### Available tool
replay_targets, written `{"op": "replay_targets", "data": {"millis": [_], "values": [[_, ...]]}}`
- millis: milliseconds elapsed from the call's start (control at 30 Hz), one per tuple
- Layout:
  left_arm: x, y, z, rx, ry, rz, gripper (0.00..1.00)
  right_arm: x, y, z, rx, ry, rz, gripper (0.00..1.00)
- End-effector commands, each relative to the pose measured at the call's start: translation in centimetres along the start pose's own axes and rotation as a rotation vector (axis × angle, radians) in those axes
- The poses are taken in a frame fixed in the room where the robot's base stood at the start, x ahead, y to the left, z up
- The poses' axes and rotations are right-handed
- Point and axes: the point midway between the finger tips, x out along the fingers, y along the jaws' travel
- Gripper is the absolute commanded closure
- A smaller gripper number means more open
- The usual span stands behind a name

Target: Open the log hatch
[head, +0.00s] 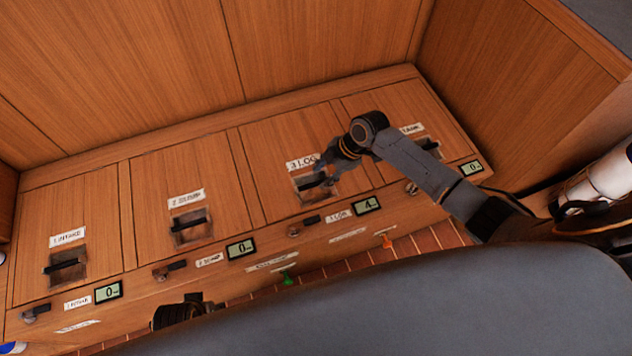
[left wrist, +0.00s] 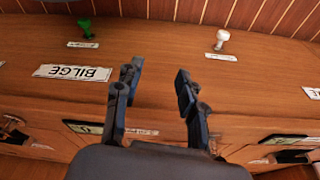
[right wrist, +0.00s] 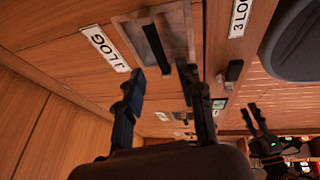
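The log hatch (head: 272,150) is a wooden lid lying flush in the bench top, third from the left, with a "LOG" label (head: 302,162). Its recessed pull has a black bar (head: 312,181); the bar also shows in the right wrist view (right wrist: 156,52). My right gripper (head: 322,172) is over this recess. In the right wrist view its fingers (right wrist: 160,80) are apart, with the bar ahead of them and nothing seen between them. My left gripper (head: 190,303) is low by the bench front, partly hidden; its fingers are apart and empty in the left wrist view (left wrist: 158,72).
Beside the log hatch are a black latch (head: 312,219) and a small display (head: 367,205). Other closed hatches lie left and right. A green knob (head: 287,279) and an orange knob (head: 387,241) are along the front. Tall wooden walls stand behind and right.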

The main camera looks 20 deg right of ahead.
Motion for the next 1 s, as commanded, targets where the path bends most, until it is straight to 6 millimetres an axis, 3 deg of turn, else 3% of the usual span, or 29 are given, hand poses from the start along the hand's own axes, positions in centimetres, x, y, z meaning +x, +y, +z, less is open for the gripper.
{"op": "replay_targets", "data": {"millis": [100,300,700,767,900,1000], "values": [[-1.6,-0.1,-0.9,-0.002,0.014,-0.002,0.60,2.4,-0.1,0.0,0.002,0.001,-0.001,0.63],[-3.9,-0.2,-1.7,-0.004,0.023,-0.004,0.60,4.5,0.0,0.0,0.000,0.000,0.000,0.63],[-4.7,-0.3,-1.9,-0.005,0.025,-0.005,0.60,5.0,0.0,0.0,0.000,-0.001,0.001,0.63],[-4.7,-0.3,-1.9,-0.005,0.025,-0.005,0.60,5.0,0.0,0.0,0.000,-0.001,0.001,0.71],[-4.7,-0.2,-1.9,-0.004,0.025,-0.004,0.60,5.0,0.0,0.0,0.001,-0.001,0.001,0.99],[-4.7,-0.2,-1.9,-0.004,0.025,-0.004,0.60,5.0,0.0,0.0,0.001,-0.001,0.000,1.00]]}}
